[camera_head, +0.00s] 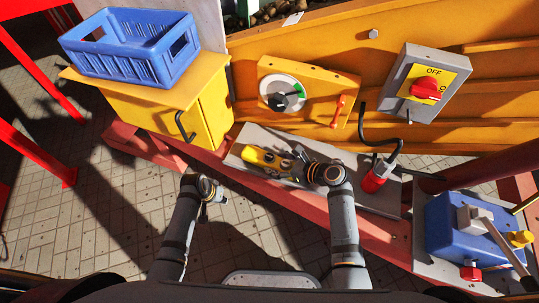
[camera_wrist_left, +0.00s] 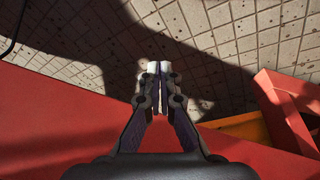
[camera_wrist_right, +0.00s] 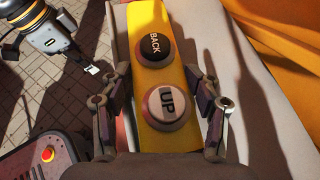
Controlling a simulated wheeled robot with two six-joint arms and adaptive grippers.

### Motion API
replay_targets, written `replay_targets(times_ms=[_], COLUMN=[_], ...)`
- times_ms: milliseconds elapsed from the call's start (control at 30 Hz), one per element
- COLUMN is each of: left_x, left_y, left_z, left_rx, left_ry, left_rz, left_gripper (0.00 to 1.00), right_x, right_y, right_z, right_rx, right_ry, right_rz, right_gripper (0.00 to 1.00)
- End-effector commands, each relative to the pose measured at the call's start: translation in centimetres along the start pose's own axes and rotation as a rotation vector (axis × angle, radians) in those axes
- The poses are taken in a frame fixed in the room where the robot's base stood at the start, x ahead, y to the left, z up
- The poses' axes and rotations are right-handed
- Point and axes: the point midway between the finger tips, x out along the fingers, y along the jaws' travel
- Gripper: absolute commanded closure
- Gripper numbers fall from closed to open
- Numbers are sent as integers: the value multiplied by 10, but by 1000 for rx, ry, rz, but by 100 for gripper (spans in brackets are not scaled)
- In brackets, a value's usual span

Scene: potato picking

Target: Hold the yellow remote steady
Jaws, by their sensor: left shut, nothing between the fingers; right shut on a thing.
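The yellow remote (camera_head: 260,157) lies along a grey ledge in front of the orange machine wall. In the right wrist view the remote (camera_wrist_right: 163,140) shows a black BACK button above a white UP button. My right gripper (camera_head: 284,161) is shut on the remote, with one finger on each side of it. The remote's near end is hidden by the gripper. My left gripper (camera_head: 221,197) is shut and empty, left of and nearer than the remote; its fingertips (camera_wrist_left: 159,67) meet in the left wrist view, above the paved floor.
A blue crate (camera_head: 117,61) stands on a yellow cabinet (camera_head: 212,101) at left. A dial panel (camera_head: 318,85) and a grey OFF switch box (camera_head: 408,100) are on the orange wall. A red plug (camera_head: 373,180) with black cable sits right of my right gripper. A blue box (camera_head: 448,241) stands at far right.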

Motion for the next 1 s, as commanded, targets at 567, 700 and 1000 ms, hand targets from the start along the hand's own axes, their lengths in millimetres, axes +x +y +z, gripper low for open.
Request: replay_targets(times_ms=[567, 700, 1000], left_x=[-207, -234, -251], left_y=[120, 162, 205], left_z=[-165, -180, -163], left_rx=[340, 448, 579], left_ry=[229, 211, 59], left_rz=[187, 294, 503], left_gripper=[100, 100, 100], right_x=[1, 1, 1], right_y=[3, 3, 2], right_z=[-4, -4, -4], right_rx=[7, 6, 5], right_ry=[7, 7, 6], right_rz=[8, 7, 6], right_gripper=[56, 56, 56])
